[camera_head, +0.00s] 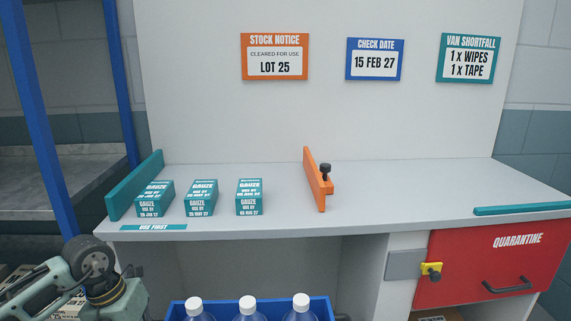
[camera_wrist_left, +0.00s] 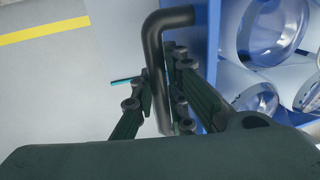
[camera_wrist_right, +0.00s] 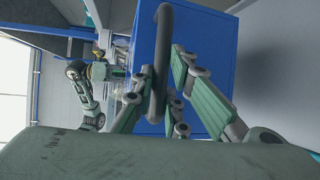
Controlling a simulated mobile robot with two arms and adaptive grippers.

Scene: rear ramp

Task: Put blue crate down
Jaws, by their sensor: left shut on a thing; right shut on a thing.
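The blue crate (camera_head: 326,305) shows at the bottom of the head view, in front of the bench, with a row of white-capped clear bottles (camera_head: 248,306) inside. Its lower part is cut off by the frame. In the left wrist view my left gripper (camera_wrist_left: 160,108) is shut on a black bar handle (camera_wrist_left: 153,50) on the crate's side (camera_wrist_left: 213,60). In the right wrist view my right gripper (camera_wrist_right: 155,103) is shut on the other black handle (camera_wrist_right: 162,40), beside the crate's blue wall (camera_wrist_right: 205,60). What lies under the crate is hidden.
The grey bench (camera_head: 400,195) holds several teal gauze boxes (camera_head: 201,198) at left and an orange divider (camera_head: 315,182) in the middle. Its right part is mostly clear. A red quarantine drawer (camera_head: 480,265) is below right. A blue post (camera_head: 40,120) stands at left.

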